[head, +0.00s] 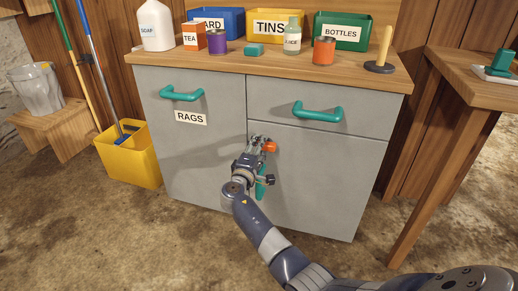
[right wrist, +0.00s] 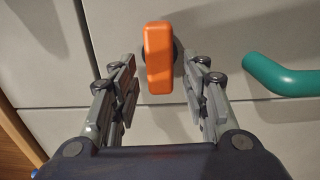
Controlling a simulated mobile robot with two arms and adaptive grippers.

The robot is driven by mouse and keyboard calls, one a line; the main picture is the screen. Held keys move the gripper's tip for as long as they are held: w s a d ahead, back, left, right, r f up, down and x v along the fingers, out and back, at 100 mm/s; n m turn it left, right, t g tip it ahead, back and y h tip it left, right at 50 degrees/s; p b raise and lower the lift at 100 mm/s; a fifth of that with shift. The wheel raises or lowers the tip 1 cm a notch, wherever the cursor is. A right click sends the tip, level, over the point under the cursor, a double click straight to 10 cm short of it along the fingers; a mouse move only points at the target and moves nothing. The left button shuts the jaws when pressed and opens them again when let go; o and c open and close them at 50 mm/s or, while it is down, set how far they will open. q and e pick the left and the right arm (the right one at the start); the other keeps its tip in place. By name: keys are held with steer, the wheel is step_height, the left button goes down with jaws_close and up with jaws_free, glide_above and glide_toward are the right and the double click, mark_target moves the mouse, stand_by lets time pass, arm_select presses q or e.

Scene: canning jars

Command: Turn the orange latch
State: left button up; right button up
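The orange latch (head: 270,147) is on the grey cabinet front, near the top of the lower right door. In the right wrist view the latch (right wrist: 158,58) is a rounded orange bar on a dark round base, its long side running up the picture. My right gripper (head: 259,143) is at the latch, partly hiding it in the head view. In the right wrist view my right gripper (right wrist: 160,75) is open, with one finger on each side of the latch and a visible gap to each. My left gripper is not in view.
A teal door handle (head: 260,188) is just below the latch, partly behind my right arm; it also shows in the right wrist view (right wrist: 285,78). A teal drawer handle (head: 318,112) sticks out above. A wooden table (head: 470,85) stands at the right.

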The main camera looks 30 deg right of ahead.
steer(key=shift+s+a, duration=0.15)
steer(key=v, duration=1.1)
steer(key=shift+s+a, duration=0.2)
steer(key=shift+a, duration=0.1)
